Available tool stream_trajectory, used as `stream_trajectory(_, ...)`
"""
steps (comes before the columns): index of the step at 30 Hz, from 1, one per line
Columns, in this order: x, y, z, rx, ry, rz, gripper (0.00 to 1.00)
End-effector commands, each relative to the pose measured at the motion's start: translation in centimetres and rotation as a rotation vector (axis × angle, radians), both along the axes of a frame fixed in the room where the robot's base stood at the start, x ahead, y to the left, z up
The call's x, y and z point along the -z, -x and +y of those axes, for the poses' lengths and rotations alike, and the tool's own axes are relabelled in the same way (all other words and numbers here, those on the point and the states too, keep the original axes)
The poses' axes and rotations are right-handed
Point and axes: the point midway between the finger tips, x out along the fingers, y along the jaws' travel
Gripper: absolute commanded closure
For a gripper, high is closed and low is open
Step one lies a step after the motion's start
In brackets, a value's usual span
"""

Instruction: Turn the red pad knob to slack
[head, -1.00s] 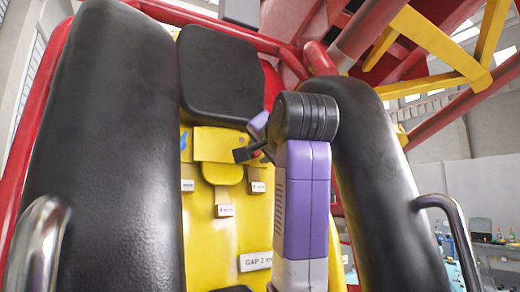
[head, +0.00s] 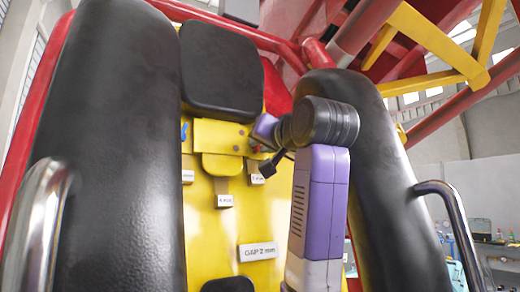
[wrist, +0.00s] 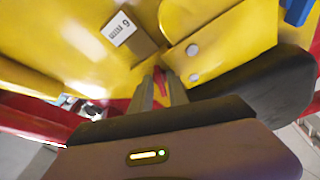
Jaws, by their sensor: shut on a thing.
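A small red knob (wrist: 159,76) shows between the fingertips of my gripper (wrist: 161,84) in the wrist view. My gripper is shut on it, in front of the yellow panel (wrist: 75,35). The fingers hide most of the knob, so which way it points cannot be told. A white tag reading 6 mm (wrist: 119,29) is just beyond the fingers. In the head view my purple and black arm hides the knob and most of the gripper. Tags along the panel (head: 228,230) include a 4 mm tag (head: 225,200), with a 6 mm tag (head: 257,179) to its right.
A blue part (wrist: 297,10) shows at the wrist view's upper right. Thick black padded bars stand left (head: 105,150) and right (head: 385,190) of the panel, with a black headrest (head: 220,70) above. Metal handles (head: 455,215) stick out at the sides. A GAP 2 mm plate (head: 257,252) sits lower down.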

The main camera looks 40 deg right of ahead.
Motion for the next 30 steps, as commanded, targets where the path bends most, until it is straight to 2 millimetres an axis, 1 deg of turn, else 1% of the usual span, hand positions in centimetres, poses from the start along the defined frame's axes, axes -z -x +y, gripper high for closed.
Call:
stream_trajectory(3,0.1,0.1,-0.1,-0.006,0.029,0.009,1.0)
stream_trajectory(11,0.1,0.1,-0.1,-0.007,0.032,0.011,1.0)
stream_trajectory(12,0.1,0.1,-0.1,-0.007,0.031,0.011,0.77)
stream_trajectory(13,0.1,0.1,-0.1,-0.007,0.031,0.011,0.72)
stream_trajectory(14,0.1,0.1,-0.1,-0.007,0.031,0.011,0.7)
stream_trajectory(23,0.1,0.1,0.0,-0.007,0.031,0.009,0.7)
stream_trajectory(26,0.2,0.8,0.3,-0.007,0.031,0.008,0.7)
stream_trajectory(30,0.6,2.7,1.1,-0.008,0.032,0.006,0.7)
